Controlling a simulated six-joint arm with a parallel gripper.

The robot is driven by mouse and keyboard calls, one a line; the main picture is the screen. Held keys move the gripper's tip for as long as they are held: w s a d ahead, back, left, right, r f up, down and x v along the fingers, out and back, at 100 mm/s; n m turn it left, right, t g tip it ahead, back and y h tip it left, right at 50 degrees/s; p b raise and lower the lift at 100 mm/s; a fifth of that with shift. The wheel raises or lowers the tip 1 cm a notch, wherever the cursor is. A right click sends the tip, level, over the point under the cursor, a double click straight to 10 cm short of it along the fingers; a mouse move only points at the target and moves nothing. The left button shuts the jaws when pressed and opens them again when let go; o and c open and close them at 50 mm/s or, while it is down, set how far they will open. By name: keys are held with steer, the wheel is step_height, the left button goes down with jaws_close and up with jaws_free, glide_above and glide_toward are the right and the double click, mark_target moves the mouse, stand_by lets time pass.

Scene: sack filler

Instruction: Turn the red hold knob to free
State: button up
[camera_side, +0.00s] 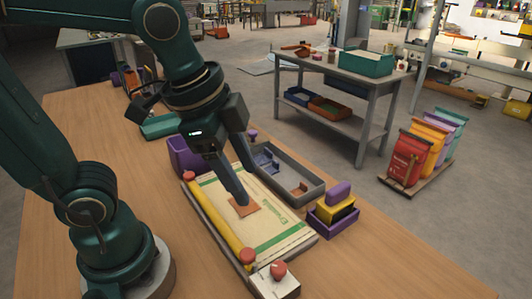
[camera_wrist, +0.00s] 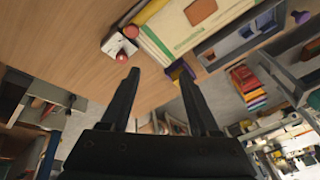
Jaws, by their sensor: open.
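A red knob (camera_side: 278,269) stands on a small white block (camera_side: 268,287) at the near end of the sack board; I take it as the hold knob. In the wrist view the red knob (camera_wrist: 122,58) shows just beyond the left fingertip, on the white block (camera_wrist: 110,44). Its pointer and any markings are too small to read. My gripper (camera_side: 242,199) is open and empty, with its fingers pointing down over the sack (camera_side: 222,195). In the wrist view my gripper (camera_wrist: 160,72) has both fingers apart. I see no contact with the knob.
A yellow bar (camera_side: 217,221) with red ends lies along the sack's left edge. A purple bin (camera_side: 185,155), a grey tray (camera_side: 300,180) and a purple box (camera_side: 333,220) with a yellow block stand around the sack. The tabletop at front right is clear.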

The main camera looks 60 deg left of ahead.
mark_target(279, 266)
steer(key=d+f+m+g, duration=0.1)
steer(key=d+f+m, duration=0.1)
steer(key=w+d+f+m+g, duration=0.1)
steer(key=d+f+m, duration=0.1)
steer(key=d, duration=0.1)
steer(key=d+f+m+g, duration=0.1)
steer(key=d+f+m, duration=0.1)
steer(key=m, duration=0.1)
steer(key=shift+w+d+g+y, duration=0.2)
steer(key=shift+d+g+y, duration=0.1)
steer(key=shift+d+g, duration=0.1)
steer(key=shift+s+d+f, duration=0.1)
steer(key=shift+s+f, duration=0.2)
steer(key=shift+f, duration=2.55)
jaws_close()
